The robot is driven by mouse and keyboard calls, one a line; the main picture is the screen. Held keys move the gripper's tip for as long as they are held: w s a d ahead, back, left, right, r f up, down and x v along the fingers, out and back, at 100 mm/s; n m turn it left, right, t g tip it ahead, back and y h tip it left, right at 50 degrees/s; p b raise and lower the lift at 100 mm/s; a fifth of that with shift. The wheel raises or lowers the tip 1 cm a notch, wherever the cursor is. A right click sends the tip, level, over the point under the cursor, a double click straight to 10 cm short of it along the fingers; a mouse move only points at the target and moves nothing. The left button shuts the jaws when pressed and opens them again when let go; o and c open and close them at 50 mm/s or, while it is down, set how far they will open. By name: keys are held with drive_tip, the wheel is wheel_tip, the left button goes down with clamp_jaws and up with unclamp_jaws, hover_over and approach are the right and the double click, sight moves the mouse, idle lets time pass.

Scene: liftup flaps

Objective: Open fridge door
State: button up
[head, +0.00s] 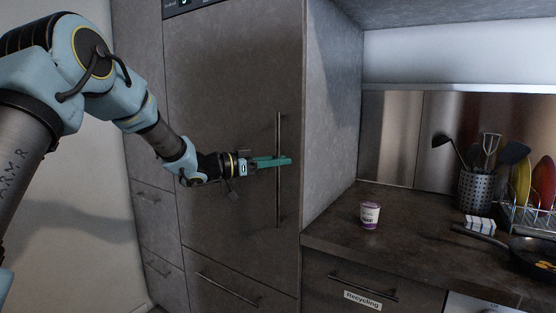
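The fridge door (225,100) is the tall dark grey panel in the head view, and it looks closed. Its long thin vertical bar handle (279,205) is near the door's right edge. My gripper (286,161) reaches in from the left with its green fingers level, at about the middle of the handle. The fingertips overlap the bar in the picture. I cannot tell whether the fingers are around the handle, touching it or just in front of it, nor how far apart they are.
A counter (330,236) stands to the right, with a small white and purple cup (370,215), a utensil holder (476,190), a dish rack (524,219) and a pan (535,250). Below are a drawer handle (230,291) and a drawer labelled Recycling (362,300).

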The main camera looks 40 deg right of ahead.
drive_tip(key=shift+c, duration=0.4)
clamp_jaws()
idle(1.0)
